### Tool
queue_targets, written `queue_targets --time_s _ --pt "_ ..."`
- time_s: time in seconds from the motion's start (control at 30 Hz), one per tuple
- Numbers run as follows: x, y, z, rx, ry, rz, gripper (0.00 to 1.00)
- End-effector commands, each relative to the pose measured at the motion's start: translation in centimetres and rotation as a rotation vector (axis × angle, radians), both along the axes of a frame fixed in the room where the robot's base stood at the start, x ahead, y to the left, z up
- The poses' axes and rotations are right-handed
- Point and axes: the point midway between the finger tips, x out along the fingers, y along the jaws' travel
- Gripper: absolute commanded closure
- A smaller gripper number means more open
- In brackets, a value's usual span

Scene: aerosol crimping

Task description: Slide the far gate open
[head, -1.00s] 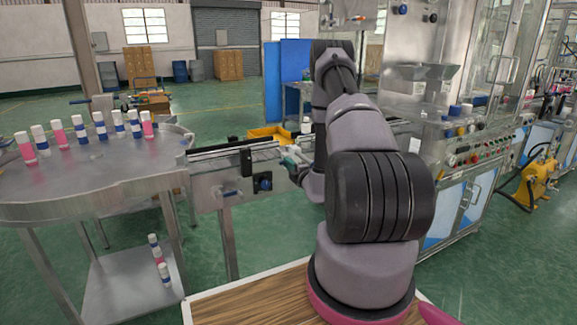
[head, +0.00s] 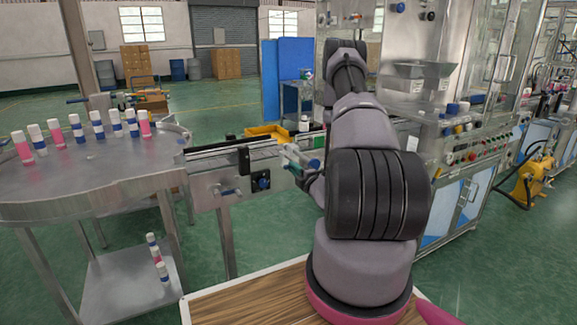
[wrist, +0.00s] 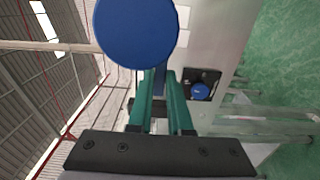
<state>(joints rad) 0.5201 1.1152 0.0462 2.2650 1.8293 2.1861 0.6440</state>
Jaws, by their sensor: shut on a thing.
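My gripper (head: 298,162) is at the side of the conveyor, partly hidden by my own arm in the head view. In the wrist view its teal fingers (wrist: 158,98) are closed together, with a narrow blue part between their tips. A large round blue knob (wrist: 137,32) fills the space right at the fingertips. I take it as the far gate's handle. The gate plate itself cannot be made out, so I cannot tell how far open it is. A second blue knob on a black block (wrist: 200,91) sits apart from the fingers; it also shows in the head view (head: 263,183).
The conveyor (head: 215,160) runs from the round steel table (head: 90,180) towards the filling machine (head: 420,110). Several pink, white and blue bottles (head: 98,125) stand on the table. A yellow tray (head: 266,132) is behind the conveyor.

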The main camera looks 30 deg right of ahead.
Motion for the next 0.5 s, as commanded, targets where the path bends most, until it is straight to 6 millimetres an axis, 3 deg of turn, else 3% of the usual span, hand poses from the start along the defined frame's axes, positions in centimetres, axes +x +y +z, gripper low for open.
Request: queue_targets --time_s 0.33,0.37,0.4,0.43,0.5 --pt "-0.80 0.00 -0.08 0.001 0.003 -0.001 1.00" --pt "-0.80 0.00 -0.08 0.001 0.003 -0.001 0.75" --pt "-0.80 -0.01 -0.09 0.001 0.003 -0.001 0.60" --pt "-0.79 -0.01 -0.09 0.001 0.003 -0.001 0.53" --pt "-0.76 -0.01 -0.07 0.001 0.002 -0.001 0.53"
